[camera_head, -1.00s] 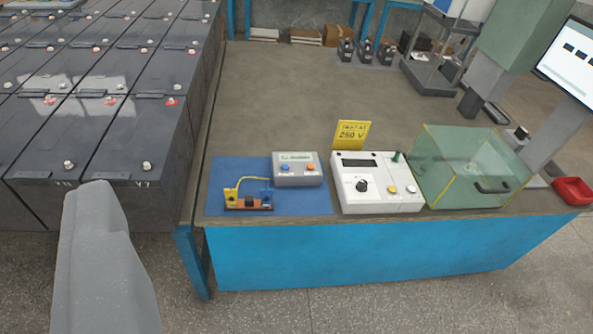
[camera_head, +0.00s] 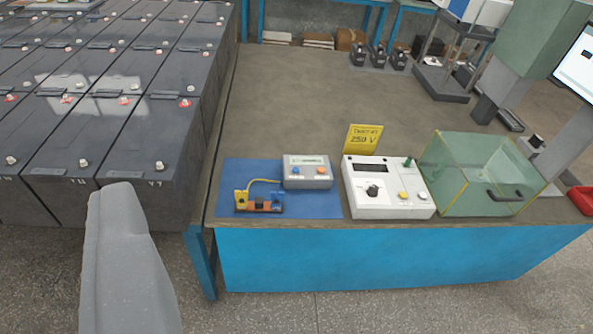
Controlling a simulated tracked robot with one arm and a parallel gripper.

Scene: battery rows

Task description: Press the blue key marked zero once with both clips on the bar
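A small grey meter box (camera_head: 307,180) sits on a blue mat (camera_head: 312,208) on the bench. It has a display, a blue key (camera_head: 295,171) at left and an orange key (camera_head: 321,171) at right; their markings are too small to read. In front of it lies an orange-brown bar (camera_head: 259,210) with a dark block at its middle. A yellow clip (camera_head: 241,197) stands at the bar's left end and a blue clip (camera_head: 277,197) at its right end; both appear to be on it. A yellow lead runs from the yellow clip towards the meter. My gripper's fingers are not visible.
A white tester (camera_head: 388,204) with a knob stands right of the mat, behind it a yellow "250 V" sign (camera_head: 363,139). A glass box (camera_head: 475,180) and red tray (camera_head: 582,199) are further right. Battery rows (camera_head: 95,130) fill the left.

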